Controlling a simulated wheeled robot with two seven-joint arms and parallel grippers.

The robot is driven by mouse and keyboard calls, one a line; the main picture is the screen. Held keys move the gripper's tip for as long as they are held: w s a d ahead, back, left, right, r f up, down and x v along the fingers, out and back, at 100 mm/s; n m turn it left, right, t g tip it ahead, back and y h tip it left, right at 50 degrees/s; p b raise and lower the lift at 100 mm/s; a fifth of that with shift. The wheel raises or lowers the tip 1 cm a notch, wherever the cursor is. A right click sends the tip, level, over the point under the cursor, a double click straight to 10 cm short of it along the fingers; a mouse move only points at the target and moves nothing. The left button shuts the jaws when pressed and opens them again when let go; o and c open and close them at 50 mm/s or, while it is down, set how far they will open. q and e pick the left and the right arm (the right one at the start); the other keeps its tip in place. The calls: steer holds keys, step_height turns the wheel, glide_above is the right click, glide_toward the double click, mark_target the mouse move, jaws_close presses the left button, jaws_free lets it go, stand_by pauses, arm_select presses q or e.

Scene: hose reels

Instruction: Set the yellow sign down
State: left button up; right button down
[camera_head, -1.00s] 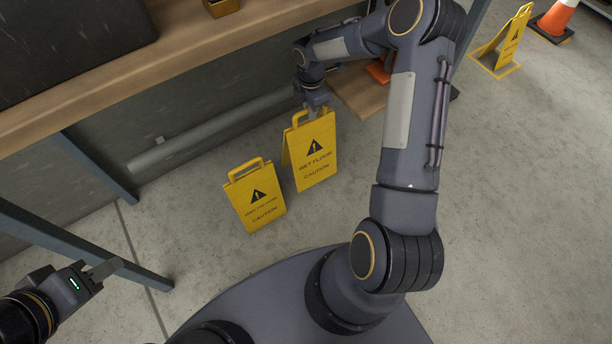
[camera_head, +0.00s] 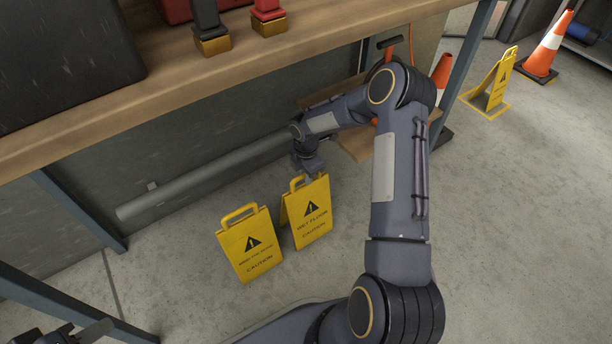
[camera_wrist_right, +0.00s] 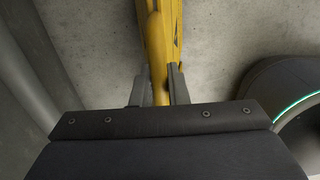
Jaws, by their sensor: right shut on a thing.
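The yellow wet floor sign (camera_head: 312,217) stands upright under the bench, its two panels slightly spread. My right gripper (camera_head: 309,176) is at its top and shut on the handle. In the right wrist view the yellow handle (camera_wrist_right: 160,85) lies between the two fingers of the right gripper (camera_wrist_right: 160,88). Whether the sign's feet touch the floor is hard to tell. A second yellow caution sign (camera_head: 249,247) stands just to its left, close beside it. My left gripper (camera_head: 88,333) shows only in part at the bottom left corner, and its jaws are not clear.
A wooden bench (camera_head: 215,88) runs above, with a grey pipe (camera_head: 200,186) along the wall below. A blue-grey bench leg (camera_head: 80,210) stands at left. Another yellow sign (camera_head: 492,84) and an orange cone (camera_head: 549,45) stand at upper right. Open floor lies at right.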

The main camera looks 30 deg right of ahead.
steer(key=shift+f, duration=0.1)
steer(key=c, duration=1.4)
jaws_free()
step_height(320, 180, up, 12)
steer(key=p, duration=0.5)
steer(key=shift+r, duration=0.2)
